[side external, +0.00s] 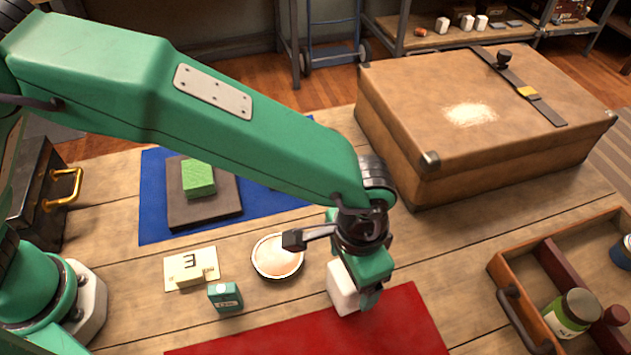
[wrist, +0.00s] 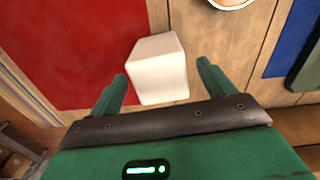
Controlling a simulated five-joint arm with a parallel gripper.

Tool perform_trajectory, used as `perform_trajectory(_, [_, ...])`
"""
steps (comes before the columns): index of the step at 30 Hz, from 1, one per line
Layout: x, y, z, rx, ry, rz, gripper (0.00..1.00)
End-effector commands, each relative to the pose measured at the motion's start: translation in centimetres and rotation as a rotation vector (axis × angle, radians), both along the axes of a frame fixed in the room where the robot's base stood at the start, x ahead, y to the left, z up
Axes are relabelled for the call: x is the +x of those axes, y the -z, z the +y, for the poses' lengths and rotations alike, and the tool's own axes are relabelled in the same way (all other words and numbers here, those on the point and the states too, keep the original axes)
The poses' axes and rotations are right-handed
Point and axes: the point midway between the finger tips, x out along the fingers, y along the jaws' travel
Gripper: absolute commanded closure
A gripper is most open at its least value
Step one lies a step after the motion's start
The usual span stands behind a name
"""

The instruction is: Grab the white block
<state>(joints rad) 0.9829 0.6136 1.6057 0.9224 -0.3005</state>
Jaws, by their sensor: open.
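The white block (side external: 342,287) stands on the wooden table at the back edge of the red mat (side external: 390,322), partly hidden by my gripper in the side view. In the wrist view the white block (wrist: 158,70) lies ahead of and between the two green fingers of my gripper (wrist: 162,88). The fingers are open, with a gap on each side of the block. In the side view my gripper (side external: 365,290) is low, right at the block. I cannot tell how far the fingers reach down beside it.
A round dish (side external: 277,257) stands just left of the block. A small green carton (side external: 225,296) and a card marked 3 (side external: 208,262) lie farther left. A green block (side external: 198,178) rests on a grey slab over a blue mat. A suitcase (side external: 470,130) and a wooden tray (side external: 508,292) stand right.

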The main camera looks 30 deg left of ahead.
Motion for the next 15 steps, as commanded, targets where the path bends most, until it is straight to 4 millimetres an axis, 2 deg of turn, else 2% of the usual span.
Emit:
perform_trajectory(8, [0.0, 0.5, 0.0, 0.001, 0.0, 0.001, 0.18])
perform_trajectory(15, [0.1, 2.9, -0.1, 0.003, 0.0, 0.002, 0.18])
